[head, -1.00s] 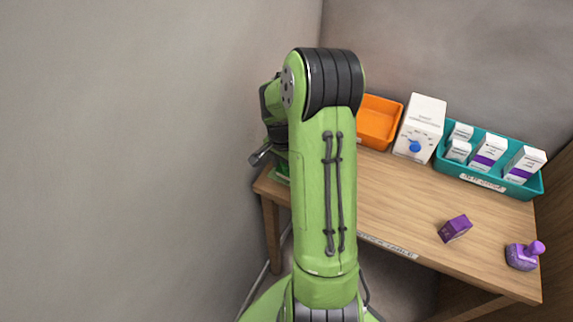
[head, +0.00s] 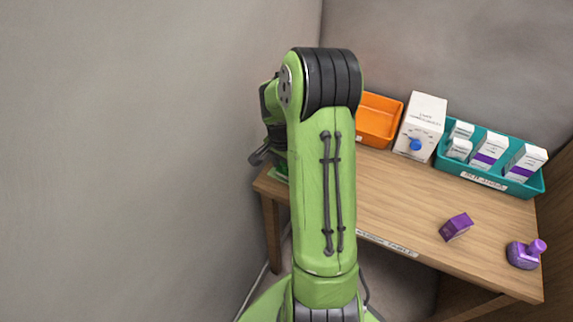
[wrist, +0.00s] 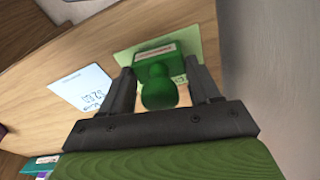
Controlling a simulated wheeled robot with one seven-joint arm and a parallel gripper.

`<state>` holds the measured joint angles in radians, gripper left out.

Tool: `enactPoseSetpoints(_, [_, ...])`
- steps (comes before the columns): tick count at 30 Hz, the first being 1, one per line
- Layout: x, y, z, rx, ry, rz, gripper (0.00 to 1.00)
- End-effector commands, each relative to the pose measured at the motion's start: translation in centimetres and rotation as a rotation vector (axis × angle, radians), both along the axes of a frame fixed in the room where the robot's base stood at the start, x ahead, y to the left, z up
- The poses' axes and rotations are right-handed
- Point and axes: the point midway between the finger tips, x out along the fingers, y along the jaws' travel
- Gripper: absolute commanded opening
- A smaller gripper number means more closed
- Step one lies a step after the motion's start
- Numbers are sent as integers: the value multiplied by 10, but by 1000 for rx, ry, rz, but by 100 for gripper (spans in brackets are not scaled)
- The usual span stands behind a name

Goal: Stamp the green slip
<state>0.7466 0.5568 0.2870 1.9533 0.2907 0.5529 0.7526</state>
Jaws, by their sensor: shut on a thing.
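In the wrist view, my gripper (wrist: 160,70) is shut on a green stamp (wrist: 158,93), with its round knob between the two fingers. The green slip (wrist: 188,45) lies flat on the wooden table under the stamp's block, which hides part of it. I cannot tell whether the stamp touches the slip. In the head view, my gripper (head: 262,156) is at the table's left end, mostly hidden behind my arm. A small bit of green shows below it.
On the table (head: 400,195) are a purple box (head: 456,227), a purple stamp (head: 523,255), an orange tray (head: 378,118), a white dial box (head: 420,125) and a teal tray (head: 487,181) of packages. A wall stands close on the left.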

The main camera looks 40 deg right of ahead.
Motion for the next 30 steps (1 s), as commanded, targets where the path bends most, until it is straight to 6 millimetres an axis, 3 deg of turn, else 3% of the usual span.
enactPoseSetpoints(14, [-1, 1, 0, 4, 4, 1, 42])
enactPoseSetpoints(30, [0, 0, 50, 1, 1, 0, 42])
